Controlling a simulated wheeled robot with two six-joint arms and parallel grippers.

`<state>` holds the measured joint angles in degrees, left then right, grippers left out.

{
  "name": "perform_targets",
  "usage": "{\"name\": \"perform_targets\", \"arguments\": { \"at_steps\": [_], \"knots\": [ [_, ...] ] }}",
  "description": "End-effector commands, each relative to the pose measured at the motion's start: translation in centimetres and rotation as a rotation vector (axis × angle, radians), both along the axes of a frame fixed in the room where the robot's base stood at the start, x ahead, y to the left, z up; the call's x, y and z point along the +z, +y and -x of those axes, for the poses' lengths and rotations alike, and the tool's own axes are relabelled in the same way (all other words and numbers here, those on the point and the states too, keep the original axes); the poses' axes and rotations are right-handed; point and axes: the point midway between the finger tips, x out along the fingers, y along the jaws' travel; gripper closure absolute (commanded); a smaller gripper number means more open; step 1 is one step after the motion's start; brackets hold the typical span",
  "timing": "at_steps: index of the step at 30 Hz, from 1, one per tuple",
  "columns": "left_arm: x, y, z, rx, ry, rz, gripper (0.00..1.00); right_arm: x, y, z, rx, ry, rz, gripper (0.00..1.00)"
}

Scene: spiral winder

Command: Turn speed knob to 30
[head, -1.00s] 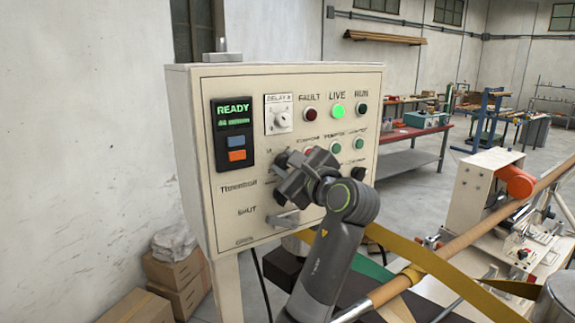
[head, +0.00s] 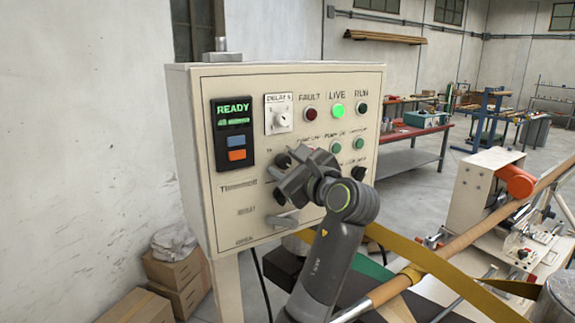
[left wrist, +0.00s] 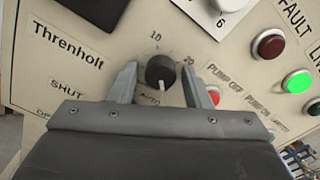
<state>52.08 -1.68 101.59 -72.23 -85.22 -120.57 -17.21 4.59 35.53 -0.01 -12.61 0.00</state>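The speed knob (left wrist: 160,70) is a small round black knob with a white pointer line, seen in the left wrist view. The marks 10 and 20 are printed around it. Its pointer points toward the bottom of that view, away from both numbers. My left gripper (left wrist: 160,85) has one finger on each side of the knob, with a narrow gap visible at each side. In the head view my left gripper (head: 293,172) is in front of the middle of the cream control panel (head: 215,185) and hides part of its knobs and labels. My right gripper is not in view.
The panel carries a READY display (head: 233,112), a delay dial (head: 280,117), a red fault lamp (head: 310,114) and a lit green lamp (head: 337,111). A handle (head: 284,219) sits below my gripper. The winder with its long roller (head: 450,240) is at right.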

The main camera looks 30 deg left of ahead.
Motion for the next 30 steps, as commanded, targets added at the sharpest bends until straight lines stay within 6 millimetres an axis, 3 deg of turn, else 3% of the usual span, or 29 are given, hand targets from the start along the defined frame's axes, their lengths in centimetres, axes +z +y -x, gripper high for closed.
{"name": "perform_targets", "arguments": {
  "at_steps": [14,30],
  "knots": [
    [-0.2,-1.0,0.5,-0.003,-0.006,0.002,0.50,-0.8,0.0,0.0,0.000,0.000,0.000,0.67],
    [-0.5,-10.2,5.9,-0.005,-0.003,0.003,0.50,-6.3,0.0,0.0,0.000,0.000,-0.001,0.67]
  ]
}}
